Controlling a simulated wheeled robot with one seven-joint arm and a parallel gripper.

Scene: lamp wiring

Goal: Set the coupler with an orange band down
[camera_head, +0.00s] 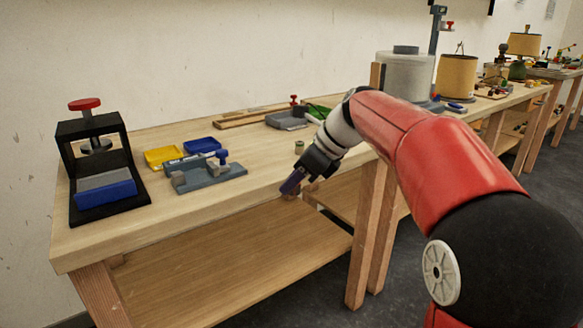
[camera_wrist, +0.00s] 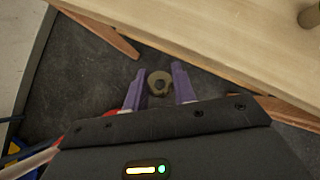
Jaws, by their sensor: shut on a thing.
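My gripper (camera_wrist: 158,88) is shut on a small tan-brown, ring-shaped coupler (camera_wrist: 159,83) with a dark hole, held between the purple fingertips. No orange band shows on the face I see, so I cannot confirm its band colour. In the head view my gripper (camera_head: 291,185) points down at the front edge of the workbench (camera_head: 240,175). In the wrist view the held coupler appears over the dark floor, just off the bench edge. Another small greenish-brown cylinder (camera_head: 299,147) stands on the bench behind my gripper; it also shows at the wrist view's top right (camera_wrist: 311,15).
A grey fixture with a blue knob (camera_head: 215,176), yellow tray (camera_head: 163,157) and blue tray (camera_head: 203,145) lie left of my gripper. A black press with a red handle (camera_head: 85,104) stands at the far left. A grey vise (camera_head: 287,121) is behind. The bench's front strip has bare room.

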